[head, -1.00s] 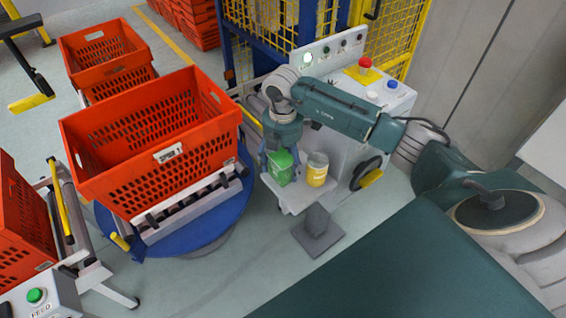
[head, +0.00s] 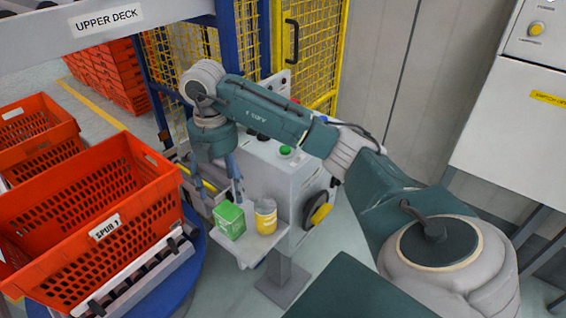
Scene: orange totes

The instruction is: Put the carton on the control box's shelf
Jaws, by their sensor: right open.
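The green carton (head: 229,221) stands on the small pale shelf (head: 247,255) on the front of the control box (head: 292,184). A yellow can (head: 265,218) with a grey top stands beside it, to its right. My right gripper (head: 217,192) is open and empty, its fingers pointing down just above and behind the carton in the picture. The fingers look clear of the carton. My left gripper is not in view.
A large orange tote (head: 95,205) sits on a roller stand at the left, close to the shelf. Yellow mesh fencing (head: 262,45) stands behind. A grey pedestal (head: 283,280) is below the shelf. A white cabinet (head: 510,120) is at the right.

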